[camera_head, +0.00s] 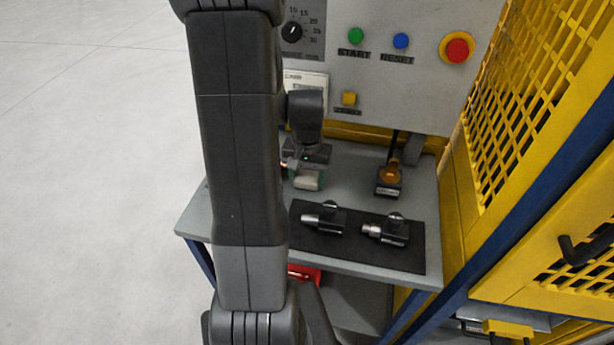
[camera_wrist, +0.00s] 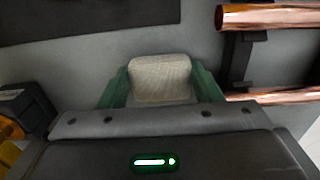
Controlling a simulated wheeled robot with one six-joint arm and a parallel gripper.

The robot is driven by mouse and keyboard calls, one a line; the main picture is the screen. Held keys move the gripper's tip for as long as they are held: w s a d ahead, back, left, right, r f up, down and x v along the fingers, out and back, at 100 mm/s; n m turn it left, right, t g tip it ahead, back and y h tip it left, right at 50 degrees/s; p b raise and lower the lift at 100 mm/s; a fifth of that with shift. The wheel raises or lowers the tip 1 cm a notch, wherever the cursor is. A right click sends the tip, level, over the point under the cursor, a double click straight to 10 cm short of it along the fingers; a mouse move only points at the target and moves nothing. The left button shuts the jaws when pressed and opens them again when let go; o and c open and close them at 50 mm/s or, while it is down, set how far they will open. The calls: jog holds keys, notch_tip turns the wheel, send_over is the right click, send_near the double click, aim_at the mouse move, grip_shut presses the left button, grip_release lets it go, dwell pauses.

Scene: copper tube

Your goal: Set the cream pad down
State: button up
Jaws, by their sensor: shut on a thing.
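The cream pad (camera_wrist: 160,78) is a pale, rounded block between the green fingers of my gripper (camera_wrist: 160,88) in the wrist view. My gripper is shut on it. In the head view the cream pad (camera_head: 307,179) shows at the end of my gripper (camera_head: 306,171), over the grey tabletop near the left end of the black mat. I cannot tell whether the pad touches the tabletop. My arm hides the table's left part in the head view.
Two dark tools (camera_head: 325,218) (camera_head: 386,229) lie on the black mat (camera_head: 405,260). A dark device with an orange top (camera_head: 389,177) stands behind them. Copper tubes (camera_wrist: 268,16) lie at right in the wrist view. The control panel (camera_head: 420,90) rises behind; a yellow mesh guard (camera_head: 530,100) stands right.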

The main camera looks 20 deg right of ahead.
jog(key=shift+f, duration=0.3)
jog(key=shift+f, duration=0.15)
jog(key=o, duration=1)
jog(key=shift+c, duration=0.2)
